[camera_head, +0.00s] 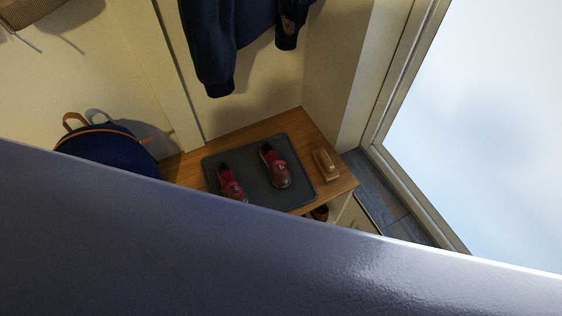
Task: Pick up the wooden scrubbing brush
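The wooden scrubbing brush (325,164) lies on the wooden bench top (339,187), near its right end. It is small and brown and sits just right of a dark tray, apart from the shoes. Neither gripper shows in the head view. A large dark blue-grey surface covers the lower part of the view and hides the front of the bench.
A dark tray (256,150) on the bench holds a pair of dark red shoes (276,168). A navy backpack (103,143) stands at the left, and a navy jacket (222,40) hangs above. Another shoe (320,213) shows below the bench top. A bright window (490,130) is at the right.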

